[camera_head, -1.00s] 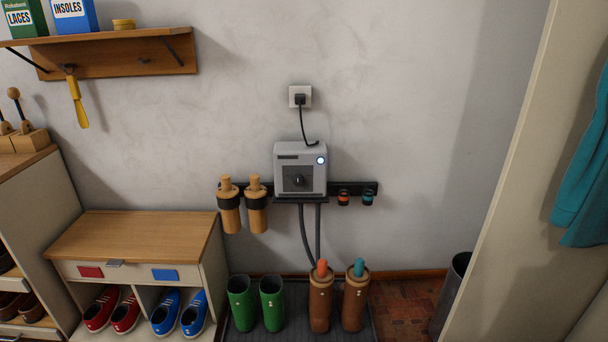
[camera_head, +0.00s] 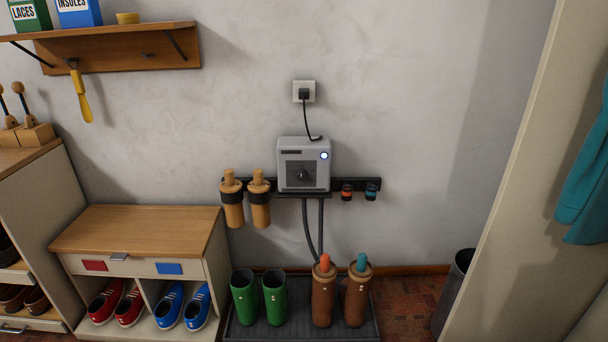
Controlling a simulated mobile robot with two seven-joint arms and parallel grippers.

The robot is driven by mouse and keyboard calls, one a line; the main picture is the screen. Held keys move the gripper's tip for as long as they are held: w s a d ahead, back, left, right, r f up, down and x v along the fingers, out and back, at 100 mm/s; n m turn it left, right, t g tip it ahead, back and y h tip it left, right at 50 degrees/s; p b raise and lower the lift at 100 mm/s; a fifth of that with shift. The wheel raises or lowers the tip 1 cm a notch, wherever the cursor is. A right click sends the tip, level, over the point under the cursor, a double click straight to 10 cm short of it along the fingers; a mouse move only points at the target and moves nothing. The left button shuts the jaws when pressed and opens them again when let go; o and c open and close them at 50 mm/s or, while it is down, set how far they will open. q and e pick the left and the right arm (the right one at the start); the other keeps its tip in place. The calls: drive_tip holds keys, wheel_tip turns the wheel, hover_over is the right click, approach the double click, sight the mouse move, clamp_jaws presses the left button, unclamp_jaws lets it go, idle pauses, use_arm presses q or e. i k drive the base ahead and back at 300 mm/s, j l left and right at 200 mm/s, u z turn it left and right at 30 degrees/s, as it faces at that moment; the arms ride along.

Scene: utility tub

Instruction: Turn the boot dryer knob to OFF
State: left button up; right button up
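The boot dryer (camera_head: 304,150) is a grey box on a dark wall rail, near the middle of the head view. Its dark knob (camera_head: 303,175) sits on the front panel; its markings are too small to read. A round light (camera_head: 324,156) glows white-blue at the upper right of the front. Two hoses (camera_head: 312,225) run down from the dryer toward the brown boots (camera_head: 323,300), which have an orange and a teal insert in their tops. Neither of my grippers is in view.
Green boots (camera_head: 245,300) stand on a dark tray (camera_head: 300,329) below the dryer. A wooden-topped shoe bench (camera_head: 140,232) stands at left, under a wall shelf (camera_head: 110,50). A bin (camera_head: 452,290) and a pale panel (camera_head: 520,180) are at right. A cord runs up to an outlet (camera_head: 304,92).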

sight(301, 175)
drive_tip(key=i+j+z, duration=0.1)
drive_tip(key=i+z, duration=0.25)
drive_tip(key=i+j+z, duration=0.2)
drive_tip(key=i+z, duration=0.15)
drive_tip(key=i, duration=0.15)
drive_tip(key=i+j+z, duration=0.35)
